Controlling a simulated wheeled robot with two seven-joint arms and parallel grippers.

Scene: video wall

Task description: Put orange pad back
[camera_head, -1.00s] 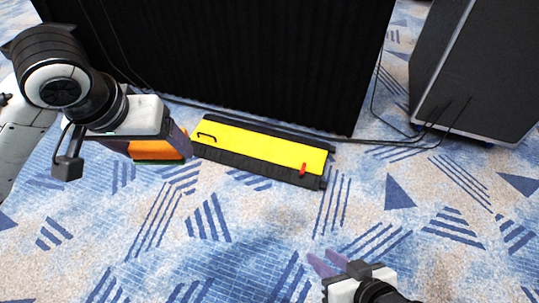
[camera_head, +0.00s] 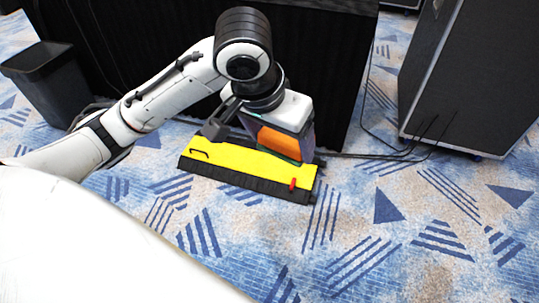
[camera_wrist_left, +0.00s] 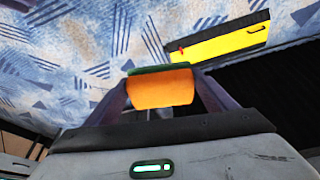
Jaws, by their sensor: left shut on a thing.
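The orange pad (camera_head: 278,145), with a dark green layer along one side, is held between the two purple-grey fingers of my left gripper (camera_head: 288,148). In the left wrist view the orange pad (camera_wrist_left: 160,88) sits between both fingers. In the head view it appears over the right part of the yellow-topped black cable ramp (camera_head: 225,161); I cannot tell whether they touch. The ramp (camera_wrist_left: 222,42) also shows in the left wrist view, apart from the pad in the picture. A small red piece (camera_head: 293,184) is on the ramp. My right gripper is out of view.
A black curtained front (camera_head: 160,60) stands behind the ramp. A dark bin (camera_head: 45,85) is at the left and a large black cabinet (camera_head: 465,80) at the right. Black cables (camera_head: 375,152) lie between. The patterned carpet (camera_head: 400,250) in front is clear.

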